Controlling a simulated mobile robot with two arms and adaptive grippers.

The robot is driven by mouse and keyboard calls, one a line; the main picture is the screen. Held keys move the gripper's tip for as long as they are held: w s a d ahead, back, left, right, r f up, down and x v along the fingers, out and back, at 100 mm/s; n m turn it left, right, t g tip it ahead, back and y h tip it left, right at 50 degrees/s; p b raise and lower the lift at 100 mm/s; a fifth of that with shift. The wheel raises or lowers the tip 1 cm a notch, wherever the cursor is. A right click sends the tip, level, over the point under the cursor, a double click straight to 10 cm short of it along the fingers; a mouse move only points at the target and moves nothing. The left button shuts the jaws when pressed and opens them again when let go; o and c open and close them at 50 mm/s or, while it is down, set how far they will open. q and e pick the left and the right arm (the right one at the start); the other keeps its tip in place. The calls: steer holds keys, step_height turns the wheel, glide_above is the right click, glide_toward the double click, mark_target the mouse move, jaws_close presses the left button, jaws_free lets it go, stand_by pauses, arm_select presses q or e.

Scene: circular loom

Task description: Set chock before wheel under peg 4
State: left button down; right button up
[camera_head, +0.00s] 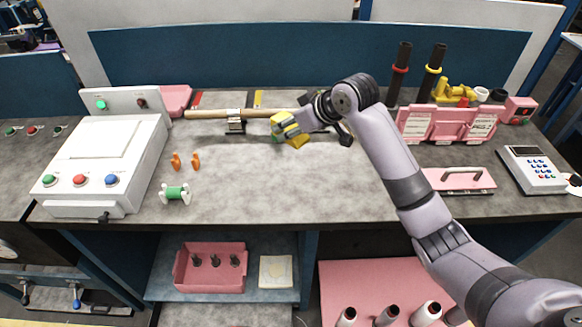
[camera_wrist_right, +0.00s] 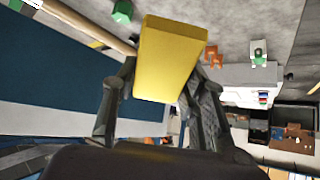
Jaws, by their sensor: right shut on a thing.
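My right gripper (camera_head: 288,127) is shut on a yellow block-shaped chock (camera_head: 279,121) at the back middle of the bench. In the right wrist view the chock (camera_wrist_right: 168,60) fills the space between the two dark fingers (camera_wrist_right: 160,95). More yellow (camera_head: 299,142) shows just below the fingers in the head view; I cannot tell whether it is the same block. A small green piece (camera_head: 275,138) is partly hidden beside the chock. It also shows in the right wrist view (camera_wrist_right: 122,11). I cannot make out a numbered peg 4 or its wheel. My left gripper is not in view.
A wooden rod (camera_head: 215,114) on a metal stand (camera_head: 235,126) runs behind the chock. Two orange pieces (camera_head: 196,160) and a green-white spool (camera_head: 175,193) lie left. A white control box (camera_head: 90,160) stands far left, a pink rack (camera_head: 445,125) right. The bench's front middle is clear.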

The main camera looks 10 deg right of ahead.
step_height(320, 180, down, 10)
steer(key=shift+p, duration=0.75)
step_height(320, 180, down, 5)
steer(key=shift+r+p, duration=0.1)
steer(key=shift+p, duration=0.2)
steer(key=shift+f, duration=0.25)
steer(key=shift+f, duration=0.15)
steer(key=o, duration=1.3)
